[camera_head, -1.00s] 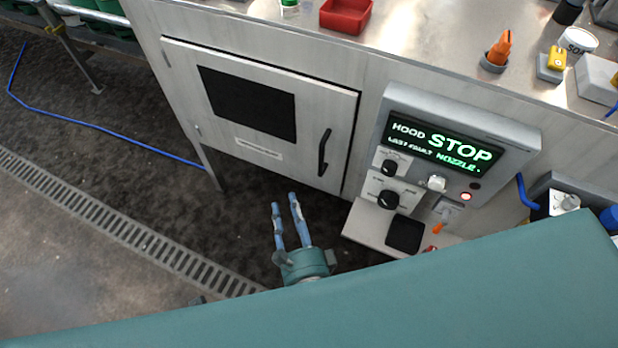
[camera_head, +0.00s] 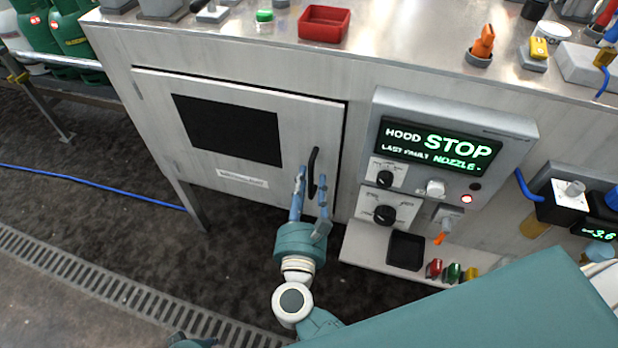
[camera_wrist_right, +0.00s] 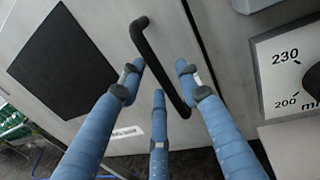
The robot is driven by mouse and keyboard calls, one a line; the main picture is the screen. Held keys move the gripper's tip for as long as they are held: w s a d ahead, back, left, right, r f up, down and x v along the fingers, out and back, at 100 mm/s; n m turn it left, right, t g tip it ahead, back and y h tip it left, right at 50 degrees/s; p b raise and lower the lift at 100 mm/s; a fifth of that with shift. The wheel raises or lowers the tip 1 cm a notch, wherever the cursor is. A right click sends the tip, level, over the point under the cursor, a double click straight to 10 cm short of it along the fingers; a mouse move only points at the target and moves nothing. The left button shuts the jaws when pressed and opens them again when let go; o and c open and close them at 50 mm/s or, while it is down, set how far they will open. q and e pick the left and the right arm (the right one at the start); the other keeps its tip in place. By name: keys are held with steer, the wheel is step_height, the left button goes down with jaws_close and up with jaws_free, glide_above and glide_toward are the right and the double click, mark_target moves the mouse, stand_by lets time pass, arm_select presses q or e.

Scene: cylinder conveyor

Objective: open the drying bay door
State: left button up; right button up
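The drying bay door (camera_head: 215,172) is a pale panel with a dark window and a label, set in the front of the bench. It looks shut in its frame. Its black bar handle (camera_head: 313,165) is near the right edge. My right gripper (camera_head: 312,182) is open, its blue fingers reaching up at the handle. In the right wrist view the handle (camera_wrist_right: 150,45) slants between the spread fingers of the gripper (camera_wrist_right: 158,75), and I cannot tell whether any finger touches it.
Right of the door is the hood control panel (camera_head: 455,125) reading STOP, with knobs and a shelf (camera_head: 360,250) below. A red tray (camera_head: 324,22) stands on the bench top.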

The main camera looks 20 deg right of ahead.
steer(key=shift+w+d, duration=0.25)
steer(key=shift+w, duration=0.4)
jaws_close()
steer(key=shift+s, duration=0.1)
